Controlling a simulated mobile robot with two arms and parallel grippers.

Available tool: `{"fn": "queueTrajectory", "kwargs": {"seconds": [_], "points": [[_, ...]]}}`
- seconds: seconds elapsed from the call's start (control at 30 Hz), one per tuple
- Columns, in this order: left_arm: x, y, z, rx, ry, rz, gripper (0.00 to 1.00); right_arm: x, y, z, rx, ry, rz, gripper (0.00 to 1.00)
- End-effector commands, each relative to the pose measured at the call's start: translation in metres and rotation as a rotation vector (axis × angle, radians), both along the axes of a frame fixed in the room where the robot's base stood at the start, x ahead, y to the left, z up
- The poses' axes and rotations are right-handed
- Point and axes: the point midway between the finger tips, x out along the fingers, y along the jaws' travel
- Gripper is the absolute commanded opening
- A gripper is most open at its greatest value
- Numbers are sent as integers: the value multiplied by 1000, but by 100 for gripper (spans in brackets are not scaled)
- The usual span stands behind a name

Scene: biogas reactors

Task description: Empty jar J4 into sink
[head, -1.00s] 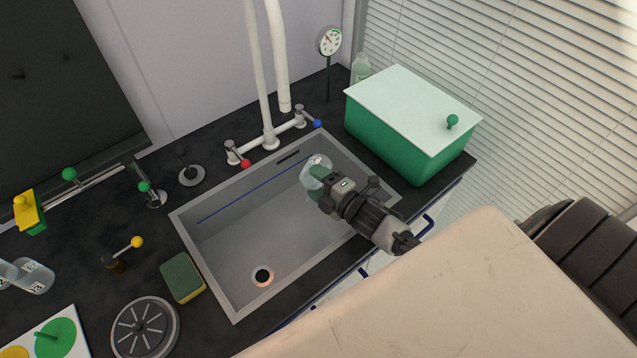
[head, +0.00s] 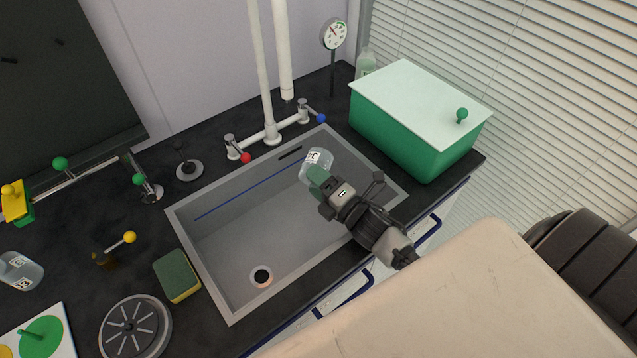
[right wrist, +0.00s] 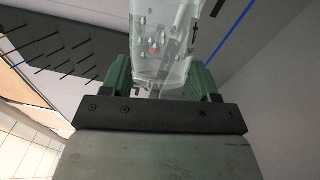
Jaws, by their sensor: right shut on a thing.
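A clear jar (head: 318,158) with a small white label hangs over the right back part of the grey sink (head: 235,313). I cannot read its label surely. My right gripper (head: 317,180) is shut on this jar, with green fingers on its sides. In the right wrist view the jar (right wrist: 160,50) sits between the two green fingers of the right gripper (right wrist: 163,80). Its wall is see-through with drops or bubbles; I cannot tell how much liquid it holds. The sink's drain hole (head: 262,276) is at the front left of the basin. My left gripper is not in view.
A white tap column (head: 262,75) with red (head: 246,158) and blue (head: 321,118) knobs stands behind the sink. A green box (head: 400,140) with a pale lid is to the right. A sponge (head: 177,275) and another labelled jar (head: 22,270) are to the left.

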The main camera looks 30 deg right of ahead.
Motion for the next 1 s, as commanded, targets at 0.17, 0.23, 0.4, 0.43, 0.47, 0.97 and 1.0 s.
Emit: {"fn": "queueTrajectory", "kwargs": {"seconds": [0.17,0.23,0.4,0.43,0.47,0.97,1.0], "points": [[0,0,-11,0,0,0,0,-2,2,-1,-48,-40,0,22],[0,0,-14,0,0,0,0,-2,3,-1,-67,-54,0,22],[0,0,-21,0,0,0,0,-3,5,0,-110,-87,1,22],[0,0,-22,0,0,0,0,-4,5,0,-117,-92,0,22],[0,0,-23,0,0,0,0,-4,5,0,-124,-97,0,22],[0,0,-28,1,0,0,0,-5,7,3,-167,-130,0,22],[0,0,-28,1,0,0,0,-5,7,3,-167,-130,0,22]]}}
